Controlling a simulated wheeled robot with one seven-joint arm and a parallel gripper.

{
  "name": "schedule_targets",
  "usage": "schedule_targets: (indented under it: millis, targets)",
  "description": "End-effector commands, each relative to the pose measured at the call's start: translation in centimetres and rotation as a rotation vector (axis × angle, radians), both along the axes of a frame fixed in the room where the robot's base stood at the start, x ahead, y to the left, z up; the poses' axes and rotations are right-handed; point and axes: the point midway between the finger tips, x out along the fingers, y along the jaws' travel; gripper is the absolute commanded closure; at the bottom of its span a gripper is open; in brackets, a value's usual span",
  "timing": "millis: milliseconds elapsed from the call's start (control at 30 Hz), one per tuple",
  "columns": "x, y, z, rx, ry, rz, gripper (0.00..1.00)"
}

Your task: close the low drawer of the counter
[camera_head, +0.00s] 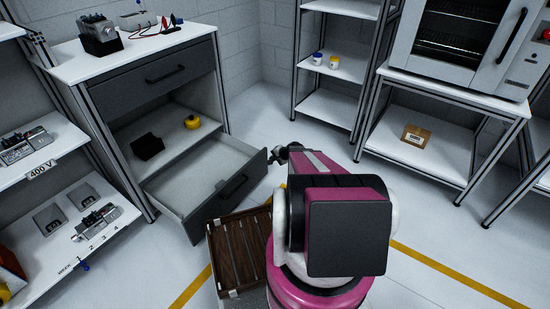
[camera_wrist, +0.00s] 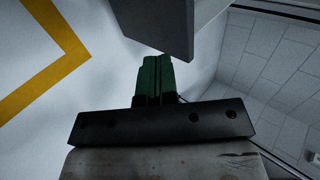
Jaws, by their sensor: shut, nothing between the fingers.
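The counter (camera_head: 215,100) stands at the left with a white top and dark grey drawer fronts. Its low drawer (camera_head: 200,172) is pulled out and looks empty; its dark front with a black handle (camera_head: 233,187) faces the lower right. The upper drawer (camera_head: 165,75) is shut. My gripper (camera_head: 274,154) is by the right end of the low drawer's front, partly hidden by my arm. In the wrist view my gripper's green fingers (camera_wrist: 156,62) are together and empty. A grey panel edge, seemingly the drawer front (camera_wrist: 165,22), is just beyond the fingertips; I cannot tell whether they touch.
A brown slatted crate (camera_head: 240,250) is beside my base, close to the drawer front. A black item (camera_head: 147,146) and a yellow item (camera_head: 192,122) lie in the open bay above the drawer. Shelving (camera_head: 325,105) and an oven bench (camera_head: 420,155) stand right; floor between is clear.

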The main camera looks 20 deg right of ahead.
Motion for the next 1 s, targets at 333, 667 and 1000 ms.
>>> schedule_targets:
  millis: [333,667,1000]
  targets:
    - [4.1,2.8,-4.6,-0.001,0.001,0.001,1.00]
    - [6.7,4.9,-4.2,-0.001,0.000,0.002,1.00]
    - [6.8,5.0,-4.1,-0.001,0.001,0.001,1.00]
